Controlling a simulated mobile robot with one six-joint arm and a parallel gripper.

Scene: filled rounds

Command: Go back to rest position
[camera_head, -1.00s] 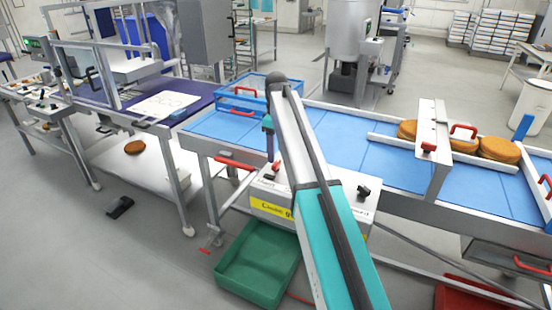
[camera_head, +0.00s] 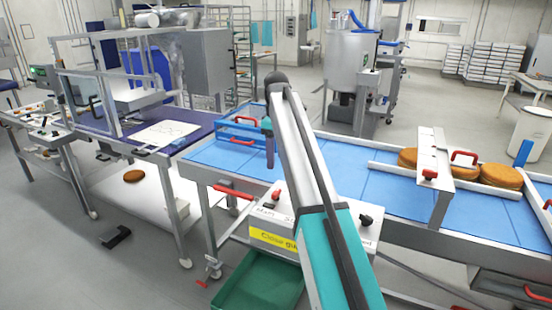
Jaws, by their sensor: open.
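My arm, white and teal with a dark elbow joint, rises from the bottom centre of the head view and leans over the blue conveyor (camera_head: 370,192). Part of my forearm hangs below the elbow, on its left side. My gripper does not show; the arm or the machine's front seems to hide it. I see nothing held.
Several brown rounds (camera_head: 500,175) lie on the conveyor's right part beside a metal gate (camera_head: 436,165). A blue crate (camera_head: 240,127) stands at its left end. A green bin (camera_head: 262,285) sits on the floor below. A round (camera_head: 134,176) lies on the left table's lower shelf.

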